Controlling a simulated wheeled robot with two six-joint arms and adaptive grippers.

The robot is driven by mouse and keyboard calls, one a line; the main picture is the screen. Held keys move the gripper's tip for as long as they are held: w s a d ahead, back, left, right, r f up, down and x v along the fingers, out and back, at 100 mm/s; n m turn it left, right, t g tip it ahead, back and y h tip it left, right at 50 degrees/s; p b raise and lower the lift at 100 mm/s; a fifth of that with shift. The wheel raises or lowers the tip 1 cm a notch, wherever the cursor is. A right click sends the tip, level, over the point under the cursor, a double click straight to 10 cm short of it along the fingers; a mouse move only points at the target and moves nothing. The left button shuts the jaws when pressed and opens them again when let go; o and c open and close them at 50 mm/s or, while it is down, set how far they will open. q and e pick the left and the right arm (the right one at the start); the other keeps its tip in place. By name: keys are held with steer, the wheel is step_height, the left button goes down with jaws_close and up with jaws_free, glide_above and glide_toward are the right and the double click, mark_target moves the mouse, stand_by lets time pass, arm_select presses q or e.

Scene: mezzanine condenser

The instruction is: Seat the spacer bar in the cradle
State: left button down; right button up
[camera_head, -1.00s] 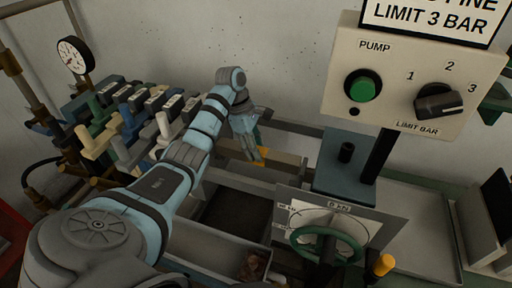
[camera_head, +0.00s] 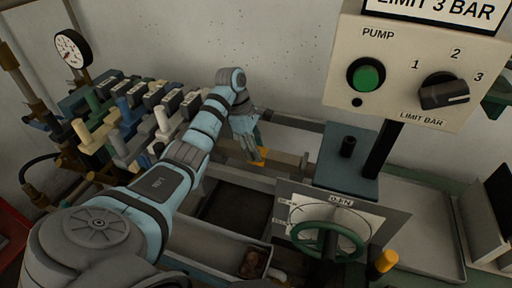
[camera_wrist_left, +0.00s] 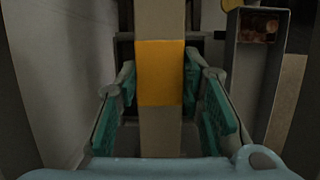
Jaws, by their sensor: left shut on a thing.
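The spacer bar is a long pale bar (camera_head: 285,163) with a yellow-orange band. In the head view my left gripper (camera_head: 256,152) reaches down over it at the band, and the bar extends to the right towards the press. In the left wrist view the bar (camera_wrist_left: 160,20) runs up the picture between the green finger pads of the left gripper (camera_wrist_left: 163,100), which is shut on it at the band. I cannot make out the cradle as a separate part, nor whether the bar touches anything beneath. My right gripper is not in view.
A control panel (camera_head: 408,115) with a green pump button and a limit knob stands at right, above a dark press block (camera_head: 346,165). A green handwheel (camera_head: 327,241) and dial plate are in front. Several coloured valve levers (camera_head: 125,115) crowd the left. A grey tray (camera_head: 425,220) lies right.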

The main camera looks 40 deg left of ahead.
arm_select(q)
steer(key=shift+f, duration=0.3)
steer(key=c, duration=1)
jaws_free()
steer(key=shift+s, duration=0.1)
